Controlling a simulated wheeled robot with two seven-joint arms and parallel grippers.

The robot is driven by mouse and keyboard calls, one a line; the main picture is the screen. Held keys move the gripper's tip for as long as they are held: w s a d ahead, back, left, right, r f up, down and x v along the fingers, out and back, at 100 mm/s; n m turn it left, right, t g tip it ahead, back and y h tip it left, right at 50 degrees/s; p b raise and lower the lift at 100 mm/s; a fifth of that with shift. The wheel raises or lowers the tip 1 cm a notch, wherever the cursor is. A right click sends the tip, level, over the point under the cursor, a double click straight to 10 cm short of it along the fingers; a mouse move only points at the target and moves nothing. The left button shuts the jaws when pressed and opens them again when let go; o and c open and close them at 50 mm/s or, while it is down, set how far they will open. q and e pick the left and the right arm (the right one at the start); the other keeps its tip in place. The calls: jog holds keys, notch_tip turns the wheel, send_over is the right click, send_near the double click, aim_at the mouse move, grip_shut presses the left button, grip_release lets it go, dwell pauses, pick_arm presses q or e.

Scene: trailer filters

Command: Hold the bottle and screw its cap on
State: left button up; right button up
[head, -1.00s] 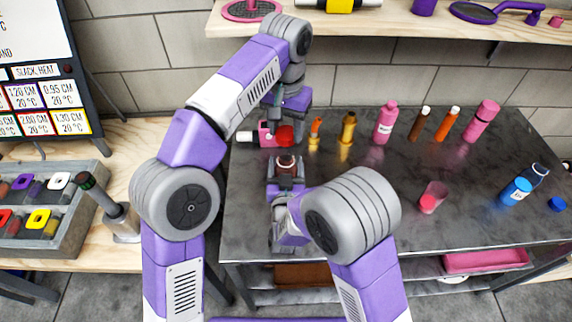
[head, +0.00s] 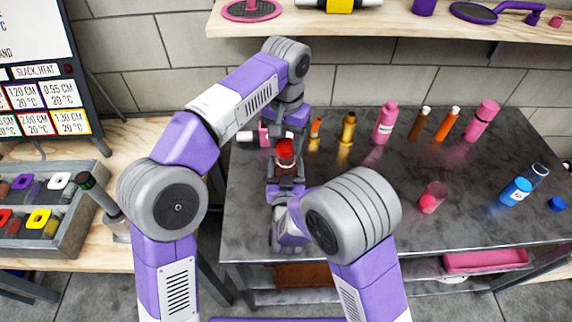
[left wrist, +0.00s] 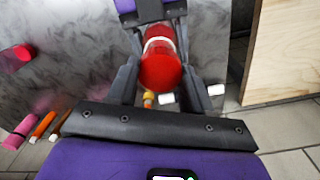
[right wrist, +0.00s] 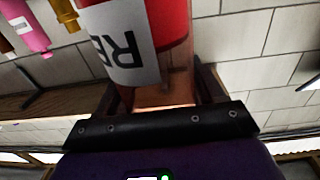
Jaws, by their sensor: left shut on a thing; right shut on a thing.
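The red cap (head: 285,146) is between the fingers of my left gripper (left wrist: 160,66), which is shut on it. The cap also shows large in the left wrist view (left wrist: 160,72). The bottle (right wrist: 176,88), of clear brownish material, is between the fingers of my right gripper (head: 286,182), which is shut on it. In the head view the cap sits right over the bottle's top, and the two look lined up and touching or nearly so. The join is hidden, so I cannot tell whether the thread has caught. A white label with black letters shows in the right wrist view (right wrist: 125,42).
A pink bottle (head: 384,123), a gold bottle (head: 347,130) and several others stand along the table's back.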

pick_arm(q)
jog(key=shift+f, duration=0.1)
dwell(0.6)
jog(key=shift+f, duration=0.8)
jog(key=shift+f, duration=0.55)
